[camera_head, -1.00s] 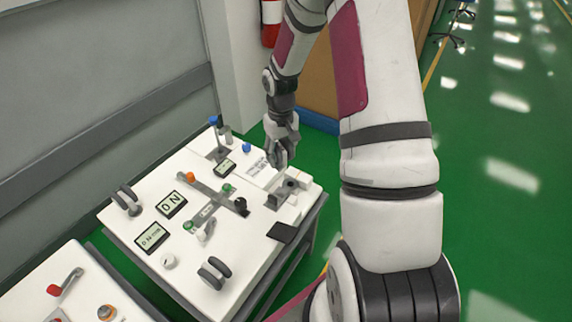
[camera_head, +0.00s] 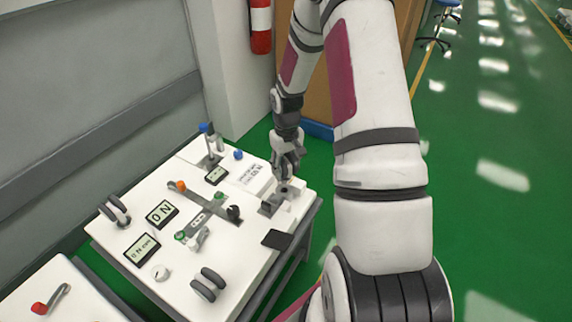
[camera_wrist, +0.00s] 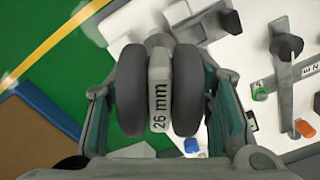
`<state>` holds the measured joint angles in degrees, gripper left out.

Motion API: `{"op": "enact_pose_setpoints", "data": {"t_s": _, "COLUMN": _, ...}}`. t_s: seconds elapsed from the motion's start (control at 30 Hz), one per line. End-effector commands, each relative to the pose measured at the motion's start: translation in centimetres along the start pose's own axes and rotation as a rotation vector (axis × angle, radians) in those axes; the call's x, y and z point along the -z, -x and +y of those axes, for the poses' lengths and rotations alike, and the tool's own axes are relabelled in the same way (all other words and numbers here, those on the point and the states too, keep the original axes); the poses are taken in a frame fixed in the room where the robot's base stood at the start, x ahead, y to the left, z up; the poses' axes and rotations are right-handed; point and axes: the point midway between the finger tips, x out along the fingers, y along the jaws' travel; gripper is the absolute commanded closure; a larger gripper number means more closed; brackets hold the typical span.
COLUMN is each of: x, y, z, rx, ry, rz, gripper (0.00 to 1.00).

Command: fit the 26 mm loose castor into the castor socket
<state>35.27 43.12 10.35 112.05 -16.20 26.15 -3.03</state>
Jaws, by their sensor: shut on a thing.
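My gripper (camera_head: 285,176) is shut on the 26 mm loose castor (camera_wrist: 159,88), a twin-wheeled dark grey castor with a pale label block reading "26 mm" between its wheels. The castor fills the middle of the wrist view; in the head view my fingers mostly hide it. Just below my gripper in the head view is a grey block with pale parts (camera_head: 268,208) near the cart top's right edge, which looks like the castor socket. Whether the castor touches it or is in it I cannot tell; the contact area is hidden.
The white cart top (camera_head: 130,225) carries two other twin-wheel castors (camera_head: 115,210) (camera_head: 208,285), small displays (camera_head: 161,213), a grey cross-shaped fixture with coloured knobs (camera_head: 200,215), a blue-topped post (camera_head: 207,145) and a black pad (camera_head: 277,239). A second cart (camera_head: 75,310) stands at lower left.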

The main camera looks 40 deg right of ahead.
Motion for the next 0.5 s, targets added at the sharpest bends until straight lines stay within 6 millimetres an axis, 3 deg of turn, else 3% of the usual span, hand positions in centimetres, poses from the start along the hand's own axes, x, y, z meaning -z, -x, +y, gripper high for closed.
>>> {"op": "enact_pose_setpoints", "data": {"t_s": 0.5, "x": 0.0, "y": -3.0, "z": 0.0, "rx": 0.0, "ry": 0.0, "rz": -0.001, "gripper": 0.8}}
